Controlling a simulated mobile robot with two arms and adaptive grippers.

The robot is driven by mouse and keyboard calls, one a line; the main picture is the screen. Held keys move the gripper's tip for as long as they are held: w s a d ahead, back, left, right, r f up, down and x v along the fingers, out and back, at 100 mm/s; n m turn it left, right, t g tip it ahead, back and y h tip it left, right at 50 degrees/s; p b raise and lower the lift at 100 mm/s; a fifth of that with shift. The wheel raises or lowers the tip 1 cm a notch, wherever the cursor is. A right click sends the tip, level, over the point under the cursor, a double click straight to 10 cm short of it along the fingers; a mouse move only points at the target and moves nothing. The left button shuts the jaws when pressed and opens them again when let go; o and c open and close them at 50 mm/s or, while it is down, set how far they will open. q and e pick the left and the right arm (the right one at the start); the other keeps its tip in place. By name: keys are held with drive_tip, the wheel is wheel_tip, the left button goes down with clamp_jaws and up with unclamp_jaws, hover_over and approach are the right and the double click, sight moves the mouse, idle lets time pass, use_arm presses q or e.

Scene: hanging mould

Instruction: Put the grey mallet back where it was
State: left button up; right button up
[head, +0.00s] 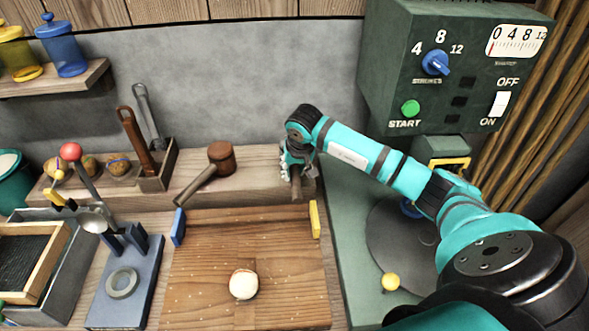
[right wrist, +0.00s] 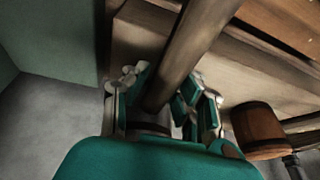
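My right gripper (head: 297,160) is over the right end of the wooden ledge at the back wall. It is shut on a greyish-brown rod-like thing, which I take for the grey mallet (head: 297,187). In the right wrist view the fingers (right wrist: 165,95) lie close on both sides of its thick shaft (right wrist: 190,45). The shaft runs out of the top of that view. The mallet's head cannot be made out behind the gripper. Whether the mallet touches the ledge I cannot tell. My left gripper is not in view.
A brown mallet (head: 221,157) lies on the ledge (head: 255,170), left of my gripper; it also shows in the right wrist view (right wrist: 258,128). A wooden board (head: 210,265) with a white ball (head: 243,284) is in front. A green machine (head: 455,65) stands at right.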

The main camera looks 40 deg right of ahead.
drive_tip(key=shift+o, duration=1.2)
drive_tip(key=shift+r, duration=0.15)
drive_tip(key=v, duration=1.2)
drive_tip(key=shift+o, duration=0.2)
